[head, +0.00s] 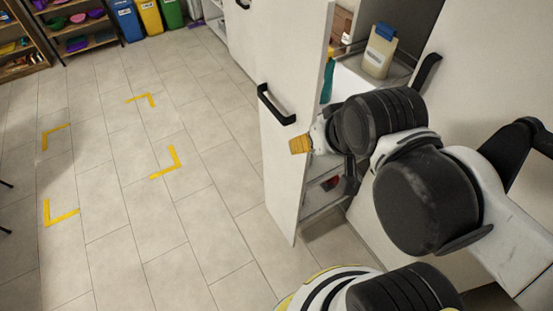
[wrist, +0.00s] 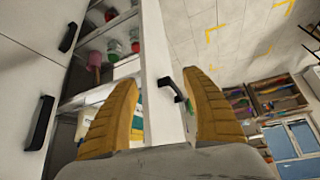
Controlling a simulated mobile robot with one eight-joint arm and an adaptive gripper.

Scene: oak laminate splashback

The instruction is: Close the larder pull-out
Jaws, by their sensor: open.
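The larder pull-out stands open in the head view, its tall white front panel (head: 285,165) out from the cabinet, with a black bar handle (head: 275,107) on its outer face. Its shelves behind the panel hold a beige container with a blue cap (head: 379,52) and a small red item (head: 330,183). My gripper (head: 300,144) is at the panel's near edge, its yellow fingers apart. In the wrist view the panel edge (wrist: 157,85) and handle (wrist: 171,89) appear between the open fingers (wrist: 163,78). Contact with the panel cannot be told. My arm hides part of the shelves.
Open tiled floor (head: 120,220) with yellow corner marks (head: 165,162) lies left of the panel. Coloured bins (head: 150,17) and low shelving (head: 80,25) stand far back. Neighbouring white cabinet fronts have black handles (wrist: 40,122); one handle (head: 427,70) is close to my arm.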

